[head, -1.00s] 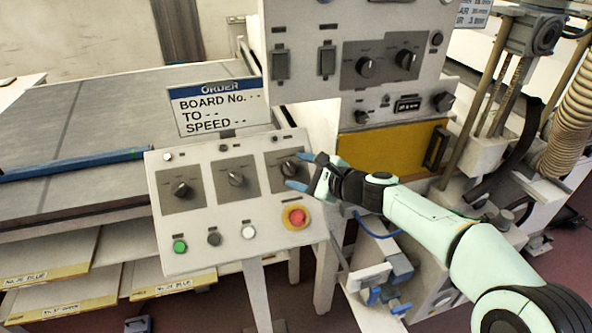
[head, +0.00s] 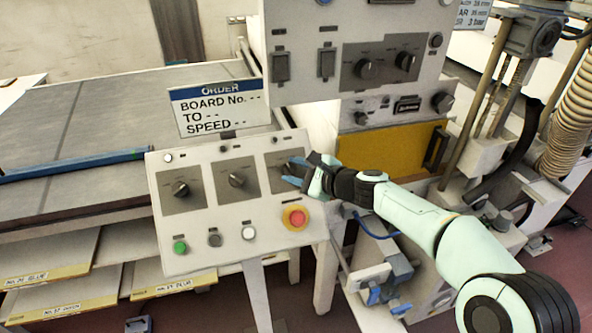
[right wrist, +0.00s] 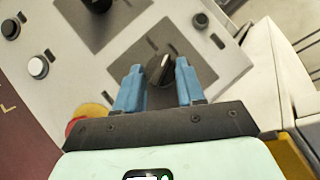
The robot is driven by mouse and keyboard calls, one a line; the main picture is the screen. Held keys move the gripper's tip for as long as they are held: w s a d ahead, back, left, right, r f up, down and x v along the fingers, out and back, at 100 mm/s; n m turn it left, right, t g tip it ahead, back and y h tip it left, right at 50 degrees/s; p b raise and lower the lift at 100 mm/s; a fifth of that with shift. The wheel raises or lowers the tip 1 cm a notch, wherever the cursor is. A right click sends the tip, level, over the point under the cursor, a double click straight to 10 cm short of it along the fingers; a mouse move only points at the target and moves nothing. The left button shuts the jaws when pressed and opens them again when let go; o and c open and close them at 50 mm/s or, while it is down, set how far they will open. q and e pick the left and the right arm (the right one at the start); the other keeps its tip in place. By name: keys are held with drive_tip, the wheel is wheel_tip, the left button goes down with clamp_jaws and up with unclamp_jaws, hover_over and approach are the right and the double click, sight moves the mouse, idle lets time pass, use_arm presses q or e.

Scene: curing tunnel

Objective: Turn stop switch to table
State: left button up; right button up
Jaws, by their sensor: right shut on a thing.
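The sloped white control panel (head: 214,213) carries three black rotary switches on grey plates: the left one (head: 181,189), the middle one (head: 237,180) and the rightmost one. Their labels are too small to read, so I cannot tell by name which is the stop switch. My right gripper (head: 291,172) is at the rightmost switch, its blue fingers shut on it and mostly hiding it in the head view. In the right wrist view the black knob (right wrist: 160,69) with a pale mark sits between the two blue fingers (right wrist: 158,84). My left gripper is out of view.
A red emergency button (head: 295,217) with a yellow ring lies just below the gripper. Green (head: 180,248), grey and white push buttons line the panel's lower edge. The order sign (head: 217,107) and the upper switch cabinet (head: 300,85) stand behind the panel.

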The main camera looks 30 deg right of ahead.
drive_tip(key=shift+d+r+n+p, duration=0.1)
drive_tip(key=shift+r+n+p, duration=0.15)
drive_tip(key=shift+n+p, duration=0.3)
drive_tip(key=n+g+p, duration=0.1)
drive_tip(key=n+p, duration=0.1)
drive_tip(key=n+g+y+p, duration=0.1)
drive_tip(key=n+p, duration=0.1)
drive_tip(key=n+g+p, duration=0.2)
drive_tip(key=shift+w+d+r+y, duration=0.15)
drive_tip(key=shift+w+r+y, duration=0.2)
drive_tip(key=shift+y, duration=0.05)
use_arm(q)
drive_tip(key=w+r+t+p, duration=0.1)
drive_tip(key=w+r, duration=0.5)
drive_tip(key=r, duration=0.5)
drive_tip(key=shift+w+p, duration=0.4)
use_arm(e)
drive_tip(key=shift+f+n+g, duration=0.1)
drive_tip(key=shift+n+g, duration=0.5)
drive_tip(key=shift+n, duration=0.45)
drive_tip(key=o, duration=1)
drive_tip(key=shift+f, duration=0.1)
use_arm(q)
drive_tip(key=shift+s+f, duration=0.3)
use_arm(e)
drive_tip(key=v, duration=1.3)
drive_tip(key=shift+s+r, duration=0.1)
drive_tip(key=shift+r, duration=0.1)
